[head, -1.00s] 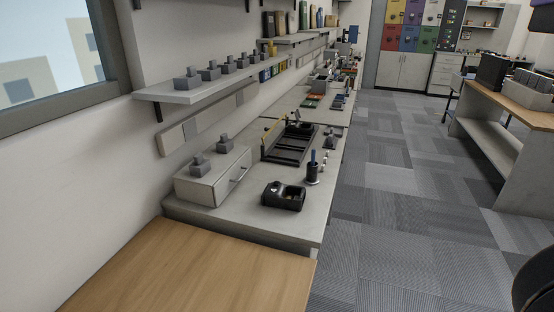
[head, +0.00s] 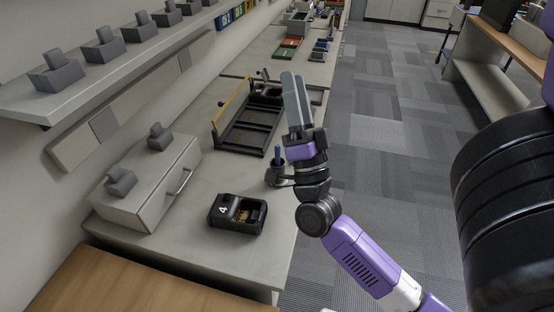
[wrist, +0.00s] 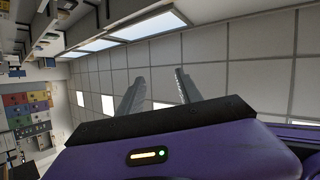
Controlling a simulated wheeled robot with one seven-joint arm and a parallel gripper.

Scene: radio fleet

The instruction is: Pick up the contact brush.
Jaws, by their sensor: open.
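A thin blue-handled tool (head: 279,153), which may be the contact brush, stands upright in a dark pot (head: 276,176) on the pale bench. Only its handle shows, and my wrist partly covers the pot's right side. My gripper (head: 293,90) is raised above the bench, just right of the pot in the picture, with its grey fingers pointing up. In the wrist view my gripper (wrist: 155,84) has its two fingers apart with nothing between them, facing the ceiling.
A black holder (head: 236,213) marked 4 sits near the bench front. A black tray (head: 247,130) with a yellow bar lies behind. A drawer box (head: 150,190) stands left under a shelf (head: 110,72) with several grey blocks. The floor (head: 385,150) right is clear.

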